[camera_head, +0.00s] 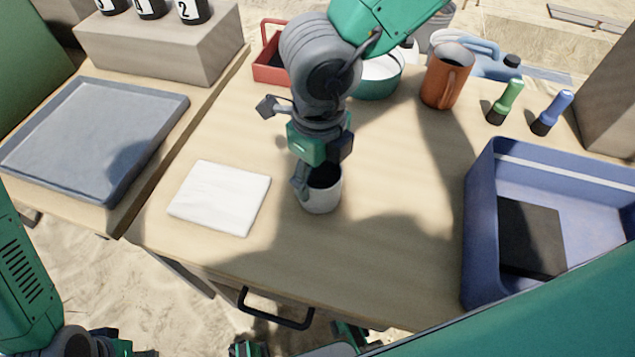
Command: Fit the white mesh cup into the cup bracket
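A small white cup (321,197) with a dark inside is near the middle of the wooden table, just right of a white slab. Its mesh is too small to make out. My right gripper (316,178) reaches down over it from above. One finger lies at the cup's left rim; the other is hidden, so its grip is unclear. I cannot tell whether the cup rests on the table. Part of my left gripper (110,346) shows at the bottom left edge, away from the table; its fingers are unclear. I cannot make out a cup bracket.
A white slab (219,196) lies left of the cup. A blue bin (480,215) with a dark panel stands right. An orange mug (445,80), green flashlight (505,101), blue flashlight (552,112) and red tray (266,50) stand behind. A grey tray (85,135) is far left.

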